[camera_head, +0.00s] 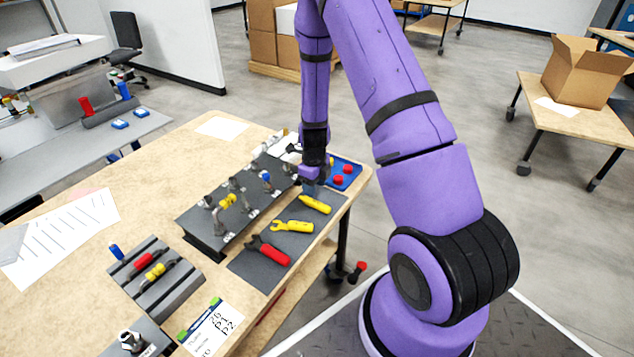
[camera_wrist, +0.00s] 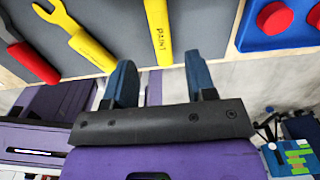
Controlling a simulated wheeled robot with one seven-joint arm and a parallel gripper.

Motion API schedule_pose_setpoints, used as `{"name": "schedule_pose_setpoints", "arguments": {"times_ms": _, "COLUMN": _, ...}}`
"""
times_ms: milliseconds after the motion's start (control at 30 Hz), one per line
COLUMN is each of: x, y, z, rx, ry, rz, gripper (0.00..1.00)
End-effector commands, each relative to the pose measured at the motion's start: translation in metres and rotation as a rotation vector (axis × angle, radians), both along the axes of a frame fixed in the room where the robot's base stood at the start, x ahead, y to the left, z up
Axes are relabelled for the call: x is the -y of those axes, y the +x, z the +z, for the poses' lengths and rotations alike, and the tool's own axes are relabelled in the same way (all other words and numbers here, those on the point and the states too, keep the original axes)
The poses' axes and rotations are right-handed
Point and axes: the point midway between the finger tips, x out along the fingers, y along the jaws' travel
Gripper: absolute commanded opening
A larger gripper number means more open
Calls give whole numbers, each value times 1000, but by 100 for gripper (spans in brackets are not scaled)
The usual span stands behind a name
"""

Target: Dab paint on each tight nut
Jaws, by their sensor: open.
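The yellow paint marker (camera_head: 316,204) lies on the dark tool mat (camera_head: 262,268) near its far end. In the wrist view its lettered barrel (camera_wrist: 158,32) reads "PAINT" and lies just beyond and between my fingers. My gripper (camera_wrist: 160,80) is open and empty, with blue fingertips spread; in the head view my gripper (camera_head: 312,180) is above the marker's far end. A dark rack (camera_head: 205,240) beside the mat carries several metal fittings, some with yellow or blue parts. The nuts on them are too small to judge as tight or loose.
A yellow wrench (camera_head: 292,227) and red-handled pliers (camera_head: 268,252) lie on the mat. A blue tray (camera_head: 352,168) with red caps sits at the table's far right corner. A grey holder (camera_head: 165,290) and a printed card (camera_head: 212,325) are nearer.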

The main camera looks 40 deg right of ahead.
Motion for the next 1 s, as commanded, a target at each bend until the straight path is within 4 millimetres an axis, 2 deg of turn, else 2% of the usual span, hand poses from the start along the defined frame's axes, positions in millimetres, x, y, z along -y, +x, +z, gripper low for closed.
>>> {"name": "schedule_pose_setpoints", "arguments": {"times_ms": 233, "x": 0, "y": 0, "z": -11, "rx": -2, "ry": -1, "rz": -25, "gripper": 51}}
{"name": "schedule_pose_setpoints", "arguments": {"times_ms": 700, "x": 0, "y": 0, "z": -54, "rx": -1, "ry": 0, "rz": -22, "gripper": 51}}
{"name": "schedule_pose_setpoints", "arguments": {"times_ms": 1000, "x": 0, "y": 1, "z": -65, "rx": 1, "ry": -1, "rz": -21, "gripper": 51}}
